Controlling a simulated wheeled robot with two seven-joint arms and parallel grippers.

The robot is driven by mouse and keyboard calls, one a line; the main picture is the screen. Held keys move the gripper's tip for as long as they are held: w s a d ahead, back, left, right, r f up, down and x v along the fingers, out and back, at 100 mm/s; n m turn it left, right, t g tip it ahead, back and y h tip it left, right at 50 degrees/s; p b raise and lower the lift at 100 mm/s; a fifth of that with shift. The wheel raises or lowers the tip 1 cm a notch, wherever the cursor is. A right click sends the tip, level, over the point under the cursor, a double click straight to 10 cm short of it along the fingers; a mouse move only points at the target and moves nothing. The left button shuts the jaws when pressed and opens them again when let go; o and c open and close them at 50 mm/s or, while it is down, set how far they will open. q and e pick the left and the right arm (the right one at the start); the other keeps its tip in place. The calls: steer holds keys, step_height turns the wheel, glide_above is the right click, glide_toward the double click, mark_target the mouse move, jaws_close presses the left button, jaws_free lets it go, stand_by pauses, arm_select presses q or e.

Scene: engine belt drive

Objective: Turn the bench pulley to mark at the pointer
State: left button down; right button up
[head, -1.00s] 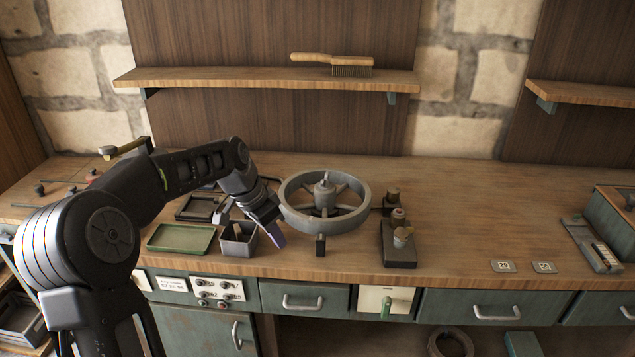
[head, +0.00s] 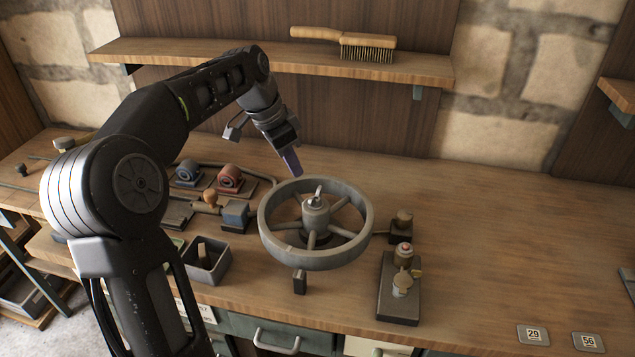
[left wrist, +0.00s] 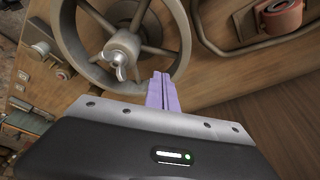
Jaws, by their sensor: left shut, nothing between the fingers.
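The bench pulley (head: 270,230) is a grey spoked wheel lying flat above the bench, with a raised hub and a small lever-like piece on top. It also shows in the left wrist view (left wrist: 78,62). A small dark post (head: 300,283) stands at its front rim; I cannot tell whether it is the pointer. No mark on the rim can be made out. My left gripper (head: 293,163) is shut and empty, above the far rim of the pulley. In the left wrist view its purple fingers (left wrist: 160,90) are together beside the rim. My right gripper is not in view.
A dark block with brass fittings (head: 398,300) stands right of the pulley. A small grey bin (head: 207,265) and red and blue parts (head: 230,178) are to the left. A brush (head: 345,40) lies on the shelf (head: 270,62). The bench at right is mostly clear.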

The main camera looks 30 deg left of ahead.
mark_target(307, 193)
arm_select(q)
steer(key=p+x, duration=0.1)
steer(key=x, duration=0.8)
steer(key=shift+d+f, duration=0.1)
steer(key=shift+f, duration=0.35)
